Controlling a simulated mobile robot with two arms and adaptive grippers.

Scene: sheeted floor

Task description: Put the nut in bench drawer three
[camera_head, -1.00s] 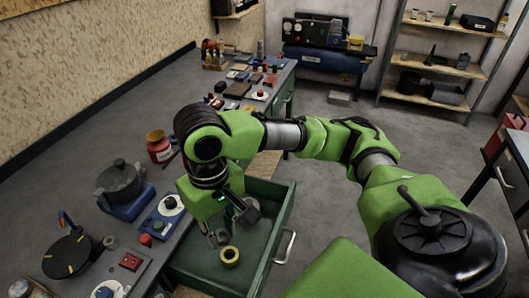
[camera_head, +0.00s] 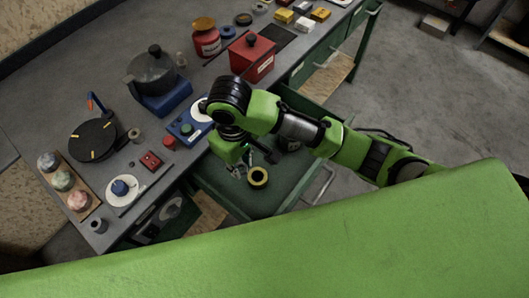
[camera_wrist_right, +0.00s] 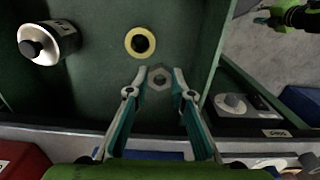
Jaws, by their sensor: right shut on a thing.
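A small grey hexagonal nut (camera_wrist_right: 159,82) is between the fingertips of my right gripper (camera_wrist_right: 160,80) in the right wrist view. My right gripper, also in the head view (camera_head: 238,171), is shut on it. It points down into an open green drawer (camera_head: 225,190) pulled out from the bench. I can read no number on the drawer. The nut is not clear in the head view.
The bench top (camera_head: 95,55) holds a pot on a blue base (camera_head: 155,75), a red box (camera_head: 252,57), a black disc (camera_head: 92,140) and switch boxes. Drawer walls rise close around my gripper.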

